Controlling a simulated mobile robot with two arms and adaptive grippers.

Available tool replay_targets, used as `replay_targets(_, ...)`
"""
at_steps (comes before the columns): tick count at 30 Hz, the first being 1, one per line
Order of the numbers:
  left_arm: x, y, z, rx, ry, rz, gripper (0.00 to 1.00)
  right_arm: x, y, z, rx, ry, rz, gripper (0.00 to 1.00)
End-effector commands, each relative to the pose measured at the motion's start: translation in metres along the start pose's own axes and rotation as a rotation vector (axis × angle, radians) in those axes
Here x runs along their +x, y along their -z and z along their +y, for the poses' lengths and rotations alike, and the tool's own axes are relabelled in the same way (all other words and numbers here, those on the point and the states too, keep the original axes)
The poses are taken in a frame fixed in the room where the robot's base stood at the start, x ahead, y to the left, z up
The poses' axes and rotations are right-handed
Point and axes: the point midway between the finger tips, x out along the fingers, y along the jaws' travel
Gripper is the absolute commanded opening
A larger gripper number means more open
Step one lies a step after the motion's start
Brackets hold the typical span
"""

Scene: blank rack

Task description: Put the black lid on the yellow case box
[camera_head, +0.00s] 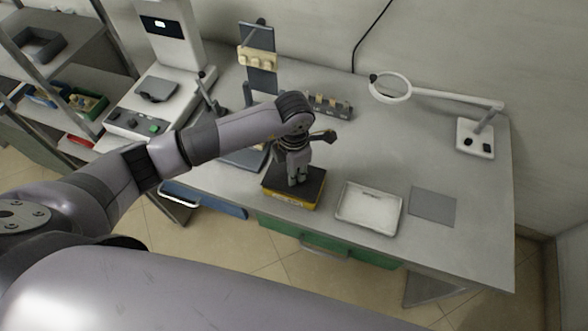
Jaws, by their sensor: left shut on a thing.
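The yellow case box (291,202) stands on the grey table near its front edge. The black lid (312,183) lies over the top of the box, and only a yellow band of the box shows below it. I cannot tell whether the lid is fully seated. My left gripper (293,182) points down over the middle of the lid and is shut on it. Its fingers hide part of the lid. My right gripper is not in view.
A white tray (343,214) is just right of the box, with a flat grey pad (432,207) beyond it. A magnifier lamp (390,88) stands at the back right. A white instrument (150,115) is at the left. The table's right side is mostly clear.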

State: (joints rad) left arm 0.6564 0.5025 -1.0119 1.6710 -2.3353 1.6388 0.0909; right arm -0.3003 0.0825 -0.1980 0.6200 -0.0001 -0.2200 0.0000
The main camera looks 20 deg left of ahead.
Motion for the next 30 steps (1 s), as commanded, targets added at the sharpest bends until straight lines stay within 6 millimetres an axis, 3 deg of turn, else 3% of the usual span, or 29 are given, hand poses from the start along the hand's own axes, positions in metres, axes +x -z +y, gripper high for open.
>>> replay_targets(30,0.0007,0.0,-0.0002,0.001,0.0,0.0,0.0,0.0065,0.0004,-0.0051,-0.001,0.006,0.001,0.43)
